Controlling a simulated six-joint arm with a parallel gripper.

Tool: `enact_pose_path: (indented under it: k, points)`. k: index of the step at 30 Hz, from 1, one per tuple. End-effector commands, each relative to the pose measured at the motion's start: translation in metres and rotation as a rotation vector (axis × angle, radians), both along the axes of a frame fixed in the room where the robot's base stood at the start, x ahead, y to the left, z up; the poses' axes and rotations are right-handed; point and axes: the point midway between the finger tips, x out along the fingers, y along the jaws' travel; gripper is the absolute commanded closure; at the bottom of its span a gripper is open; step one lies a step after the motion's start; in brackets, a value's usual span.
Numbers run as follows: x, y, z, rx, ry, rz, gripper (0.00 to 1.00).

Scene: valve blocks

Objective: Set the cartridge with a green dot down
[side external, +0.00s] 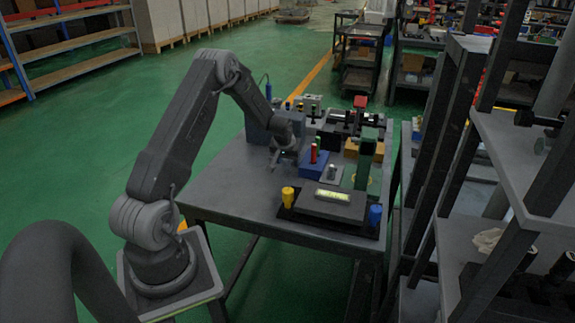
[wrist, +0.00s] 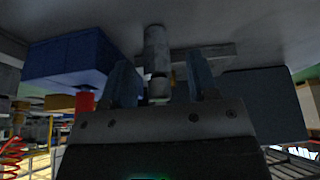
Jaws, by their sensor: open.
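My gripper (side external: 282,158) is low over the table, left of the blue block (side external: 314,164). In the wrist view the two fingers of my gripper (wrist: 161,82) are apart, with a grey cylinder (wrist: 156,48) between them in the picture. The cylinder looks like a cartridge; contact with the fingers cannot be made out. No green dot can be made out on it. The blue block (wrist: 68,58) shows at the left of the wrist view, with a red cylinder (wrist: 85,103) by it. In the side view a red cylinder (side external: 313,153) stands at the blue block.
A green upright stand (side external: 366,158) is at the right. Several parts crowd the back. The table's left front (side external: 225,195) is clear.

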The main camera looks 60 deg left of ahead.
Motion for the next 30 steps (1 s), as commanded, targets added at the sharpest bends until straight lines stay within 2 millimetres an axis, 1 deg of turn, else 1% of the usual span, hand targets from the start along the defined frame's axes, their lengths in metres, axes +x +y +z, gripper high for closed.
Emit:
enact_pose_path:
  k: [3,4,20,21,30]
  points:
    - [-0.0002,0.0000,0.0003,0.000,0.000,0.000,0.46]
    - [-0.0002,0.0000,0.0003,0.000,0.000,0.000,0.48]
    - [-0.0003,-0.0002,0.0005,-0.001,0.001,0.000,0.99]
    - [-0.0003,-0.0002,0.0005,-0.001,0.001,0.000,1.00]
    - [0.0001,0.0001,0.0034,0.001,-0.001,0.000,1.00]
